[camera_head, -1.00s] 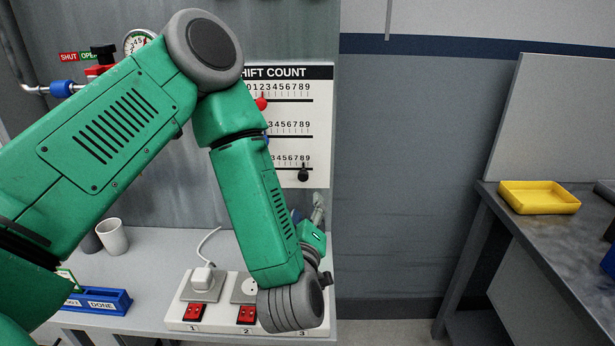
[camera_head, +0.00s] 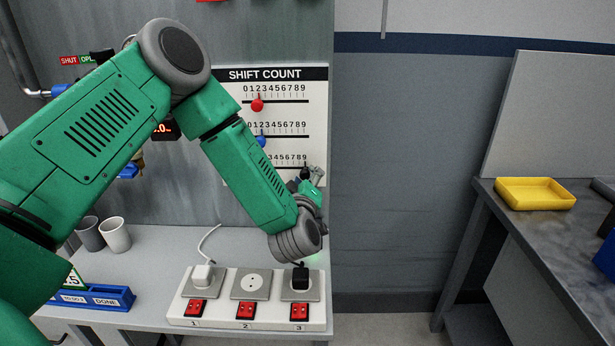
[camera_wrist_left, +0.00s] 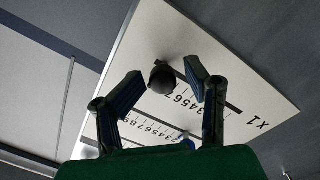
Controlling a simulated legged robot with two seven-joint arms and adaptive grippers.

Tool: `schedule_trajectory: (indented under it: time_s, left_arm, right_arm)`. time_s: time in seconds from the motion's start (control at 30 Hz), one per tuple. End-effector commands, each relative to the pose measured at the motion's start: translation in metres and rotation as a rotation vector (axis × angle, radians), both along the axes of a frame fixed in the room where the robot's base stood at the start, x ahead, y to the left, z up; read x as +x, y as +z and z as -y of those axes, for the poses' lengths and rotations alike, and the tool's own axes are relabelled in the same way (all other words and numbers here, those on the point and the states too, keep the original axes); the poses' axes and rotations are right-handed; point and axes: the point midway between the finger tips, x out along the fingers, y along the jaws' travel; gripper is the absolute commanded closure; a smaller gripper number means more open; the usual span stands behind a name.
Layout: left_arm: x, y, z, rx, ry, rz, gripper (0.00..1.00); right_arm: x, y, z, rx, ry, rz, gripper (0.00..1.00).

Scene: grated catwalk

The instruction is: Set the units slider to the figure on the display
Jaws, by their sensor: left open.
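The SHIFT COUNT board (camera_head: 236,160) has three horizontal slider tracks. The units slider's black knob (camera_wrist_left: 161,77) is on the x1 row in the left wrist view, near the high end, past the printed 7. My left gripper (camera_head: 308,181) is at the board's lower right; in the left wrist view its spread fingers (camera_wrist_left: 162,88) stand either side of the knob, with gaps showing. The red knob (camera_head: 257,105) is on the top row and the blue knob (camera_head: 261,141) on the middle row. The display (camera_head: 163,128) has red digits, mostly hidden behind my arm. My right gripper is out of view.
Below the board, a power strip (camera_head: 222,314) with white and black plugs lies on the bench. Two cups (camera_head: 115,236) and a blue tray (camera_head: 122,299) are at the left. A yellow tray (camera_head: 536,194) is on the right table.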

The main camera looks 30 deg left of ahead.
Motion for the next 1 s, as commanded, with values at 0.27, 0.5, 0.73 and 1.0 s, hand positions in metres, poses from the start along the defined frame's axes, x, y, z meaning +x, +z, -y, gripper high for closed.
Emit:
schedule_trajectory:
  time_s: [0.27,0.5,0.73,1.0]
  left_arm:
    - [0.000,-0.001,-0.002,-0.001,0.002,-0.002,1.00]
    - [-0.002,0.000,-0.001,0.006,0.002,-0.004,1.00]
    - [-0.010,0.000,-0.012,0.004,-0.001,-0.004,1.00]
    - [-0.011,0.000,-0.012,0.002,-0.001,-0.003,0.57]
  right_arm:
    - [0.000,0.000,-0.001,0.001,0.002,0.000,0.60]
    - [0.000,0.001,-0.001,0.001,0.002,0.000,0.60]
    - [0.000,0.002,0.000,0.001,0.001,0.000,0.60]
    - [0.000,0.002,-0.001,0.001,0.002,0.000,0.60]
